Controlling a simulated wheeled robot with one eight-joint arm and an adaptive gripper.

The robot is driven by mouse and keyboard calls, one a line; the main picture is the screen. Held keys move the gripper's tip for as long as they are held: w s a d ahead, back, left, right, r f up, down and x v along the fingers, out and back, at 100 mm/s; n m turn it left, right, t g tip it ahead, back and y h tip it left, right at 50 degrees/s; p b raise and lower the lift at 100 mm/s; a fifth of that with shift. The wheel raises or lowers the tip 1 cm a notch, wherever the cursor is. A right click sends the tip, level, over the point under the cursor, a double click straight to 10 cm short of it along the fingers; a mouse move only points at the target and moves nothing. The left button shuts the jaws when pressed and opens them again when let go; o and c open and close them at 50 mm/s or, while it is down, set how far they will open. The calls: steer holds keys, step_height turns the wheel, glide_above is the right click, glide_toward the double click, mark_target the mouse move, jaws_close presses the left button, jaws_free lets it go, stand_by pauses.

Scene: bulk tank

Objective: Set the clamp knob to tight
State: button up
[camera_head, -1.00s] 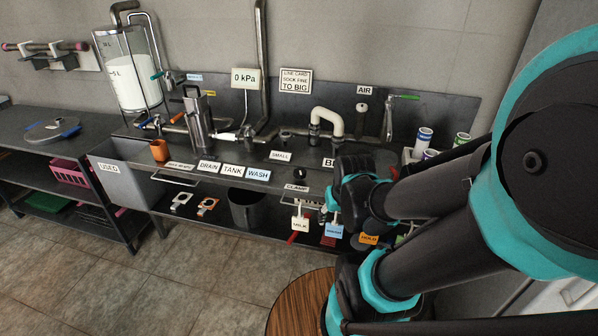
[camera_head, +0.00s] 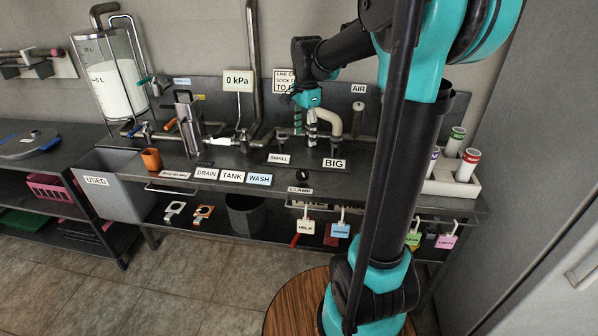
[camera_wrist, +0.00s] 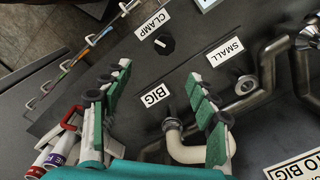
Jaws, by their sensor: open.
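The clamp knob (camera_head: 303,175) is a small dark round knob on the bench front, just above its white CLAMP label (camera_head: 300,190). In the wrist view the knob (camera_wrist: 164,44) shows a pale mark beside its CLAMP label (camera_wrist: 152,25). I cannot read which setting the mark points to. My gripper (camera_head: 305,130) is open and empty, raised over the back of the bench, behind the knob in the head view. In the wrist view its green-padded fingers (camera_wrist: 158,72) are spread wide, with the knob beyond the tips and apart from them.
A curved pale pipe (camera_wrist: 182,148) by the BIG label (camera_wrist: 155,95) shows between my fingers. The SMALL port label (camera_head: 279,158) is left of the knob. Hanging tags, including MILK (camera_head: 305,227), hang below. A bottle rack (camera_head: 450,187) stands at right.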

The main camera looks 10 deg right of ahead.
mark_target(302, 173)
steer(key=shift+m, duration=0.6)
steer(key=f, duration=0.5)
steer(key=w+f, duration=0.1)
steer(key=f, duration=1)
steer(key=shift+w+a+f, duration=0.1)
steer(key=shift+w+a, duration=0.1)
steer(key=shift+a, duration=0.1)
steer(key=shift+c, duration=0.6)
steer(key=c, duration=1)
steer(key=shift+c, duration=0.2)
